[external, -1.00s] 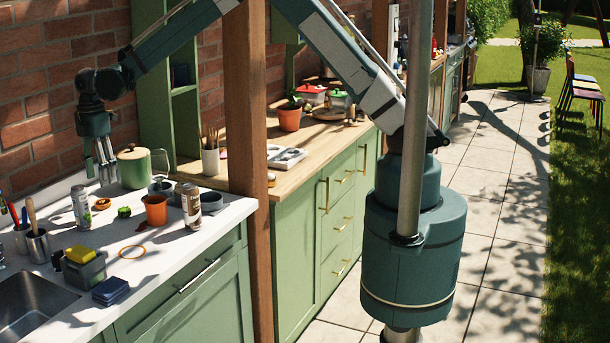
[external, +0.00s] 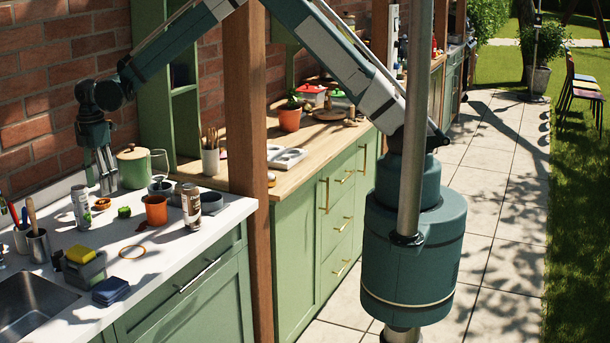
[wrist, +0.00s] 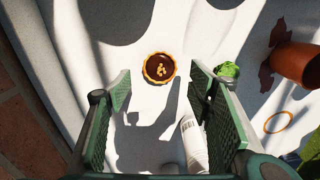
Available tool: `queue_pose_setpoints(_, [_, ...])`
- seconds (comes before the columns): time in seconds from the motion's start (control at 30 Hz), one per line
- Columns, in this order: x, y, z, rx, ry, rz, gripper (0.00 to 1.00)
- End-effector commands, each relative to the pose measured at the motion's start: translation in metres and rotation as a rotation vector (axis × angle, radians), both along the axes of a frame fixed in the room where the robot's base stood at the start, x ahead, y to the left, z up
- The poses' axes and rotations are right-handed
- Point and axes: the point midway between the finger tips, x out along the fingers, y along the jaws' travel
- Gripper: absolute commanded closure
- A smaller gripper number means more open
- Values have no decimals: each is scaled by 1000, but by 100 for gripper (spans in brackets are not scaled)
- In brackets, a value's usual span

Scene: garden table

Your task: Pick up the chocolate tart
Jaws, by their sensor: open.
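The chocolate tart (wrist: 159,68), a small round tart with a golden crust, dark filling and pale bits on top, lies on the white counter (external: 180,251). It shows small in the external view (external: 102,204). My gripper (wrist: 160,88) is open and empty. In the wrist view the tart lies just beyond the fingertips, between their lines. In the external view my gripper (external: 108,188) hangs with its fingers down, close above and behind the tart. The exact gap is hard to tell.
A white can (wrist: 193,145) stands close by my gripper. A green item (wrist: 229,70) lies right of the tart. An orange pot (wrist: 297,62) and an orange ring (wrist: 278,122) are farther right. A green lidded canister (external: 133,168) stands near the wall.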

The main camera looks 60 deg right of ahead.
Motion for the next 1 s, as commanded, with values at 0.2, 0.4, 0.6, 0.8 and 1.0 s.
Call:
queue_pose_setpoints(0.2, [0,0,0,0,0,0,48])
queue_pose_setpoints(0.4, [0,0,-10,0,0,0,48])
queue_pose_setpoints(0.6, [0,-1,-33,0,0,0,48])
queue_pose_setpoints(0.8, [0,-1,-50,0,0,0,48])
queue_pose_setpoints(1.0, [0,-1,-52,0,0,0,48])
